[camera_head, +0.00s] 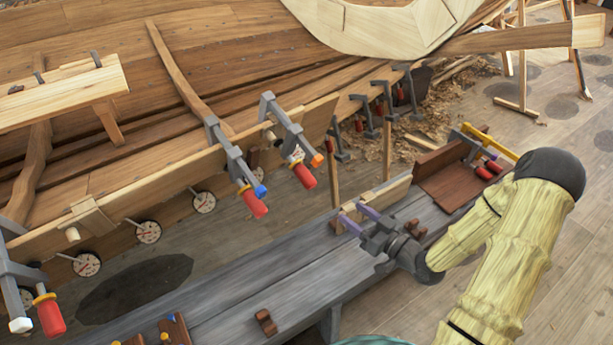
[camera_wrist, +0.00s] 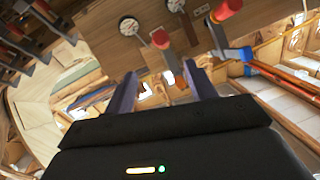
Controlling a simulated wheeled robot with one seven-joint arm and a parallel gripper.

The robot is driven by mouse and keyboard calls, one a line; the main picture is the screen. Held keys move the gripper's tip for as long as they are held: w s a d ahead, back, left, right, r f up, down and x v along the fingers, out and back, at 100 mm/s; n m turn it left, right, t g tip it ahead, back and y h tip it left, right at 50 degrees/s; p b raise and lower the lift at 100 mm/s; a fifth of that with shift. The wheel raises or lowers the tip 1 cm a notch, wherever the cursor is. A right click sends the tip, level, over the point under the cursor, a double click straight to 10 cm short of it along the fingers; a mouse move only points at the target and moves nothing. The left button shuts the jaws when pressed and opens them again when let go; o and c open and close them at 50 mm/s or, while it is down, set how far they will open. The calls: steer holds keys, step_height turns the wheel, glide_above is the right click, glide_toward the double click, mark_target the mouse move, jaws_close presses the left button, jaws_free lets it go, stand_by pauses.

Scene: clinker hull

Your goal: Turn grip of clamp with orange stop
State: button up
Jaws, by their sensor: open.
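The clamp with the orange stop (camera_head: 316,160) hangs on the hull's plank edge in the head view. Its red grip (camera_head: 304,175) points down. My gripper (camera_head: 356,214) is open and empty, with purple fingers, to the lower right of that grip and apart from it.
Another clamp with a white stop (camera_head: 20,325) sits at the lower left. Round dials (camera_head: 204,202) hang along the plank. A grey bench (camera_head: 240,295) runs below my gripper and bears brown blocks (camera_head: 265,322). More clamps (camera_head: 360,115) stand farther back.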

mark_target(314, 186)
steer(key=shift+s+a, duration=0.1)
steer(key=shift+s, duration=0.05)
steer(key=p+x, duration=0.2)
steer(key=x, duration=1.5)
steer(key=c, duration=1)
